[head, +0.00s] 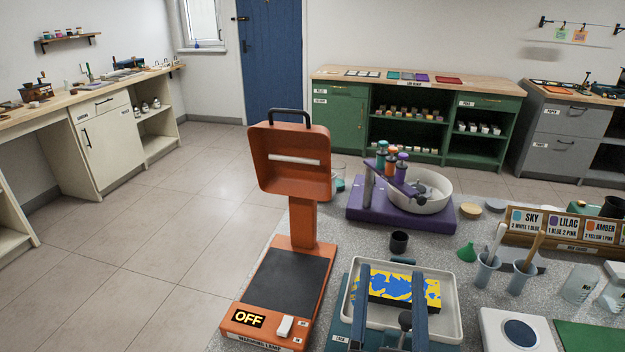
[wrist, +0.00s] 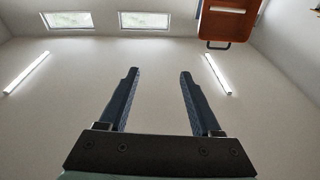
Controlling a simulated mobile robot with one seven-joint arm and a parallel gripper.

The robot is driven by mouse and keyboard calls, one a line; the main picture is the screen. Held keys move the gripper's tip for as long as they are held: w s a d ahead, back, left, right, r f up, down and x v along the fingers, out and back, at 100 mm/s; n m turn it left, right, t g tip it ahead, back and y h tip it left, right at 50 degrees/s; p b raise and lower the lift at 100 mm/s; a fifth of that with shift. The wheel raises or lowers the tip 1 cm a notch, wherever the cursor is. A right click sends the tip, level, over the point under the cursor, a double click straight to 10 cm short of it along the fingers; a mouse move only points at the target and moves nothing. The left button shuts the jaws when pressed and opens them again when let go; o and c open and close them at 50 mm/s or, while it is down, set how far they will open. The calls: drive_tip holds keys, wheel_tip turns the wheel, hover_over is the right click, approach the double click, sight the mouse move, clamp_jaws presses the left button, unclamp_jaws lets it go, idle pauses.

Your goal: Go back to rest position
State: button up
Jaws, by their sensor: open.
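My gripper (wrist: 159,72) shows in the wrist view with its two dark blue fingers wide apart and nothing between them. Beyond the fingers are the pale ceiling and its lights, so it points upward. The orange warming lamp (wrist: 227,22) appears upside down at the upper right there, apart from the fingers. In the head view I cannot make out my gripper for certain. Two dark blue bars (head: 420,310) cross in front of the white tray (head: 449,318) there, and I cannot tell what they belong to.
The warming lamp (head: 318,219) stands left of the tray, its sign reading OFF. Behind are a purple stand (head: 372,217) with a white bowl (head: 436,204) and a black cup (head: 399,242). Cups with tools (head: 487,274) stand at right. The floor at left is clear.

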drive_tip(key=a+r+t+y+p, duration=0.1)
drive_tip(key=a+r+t, duration=0.15)
drive_tip(key=r, duration=0.85)
drive_tip(key=a+r+t+p, duration=0.1)
drive_tip(key=a+r, duration=0.2)
drive_tip(key=r, duration=0.7)
drive_tip(key=s+a+r+n+t+y, duration=0.1)
drive_tip(key=s+a+r+t, duration=0.1)
drive_tip(key=r, duration=0.6)
drive_tip(key=s+a+r+n+t+y+p, duration=0.1)
drive_tip(key=s+r, duration=0.3)
drive_tip(key=r, duration=0.5)
drive_tip(key=shift+s+a+n+t+y, duration=0.15)
drive_tip(key=shift+a+n+t+y, duration=0.25)
drive_tip(key=shift+a+y, duration=0.25)
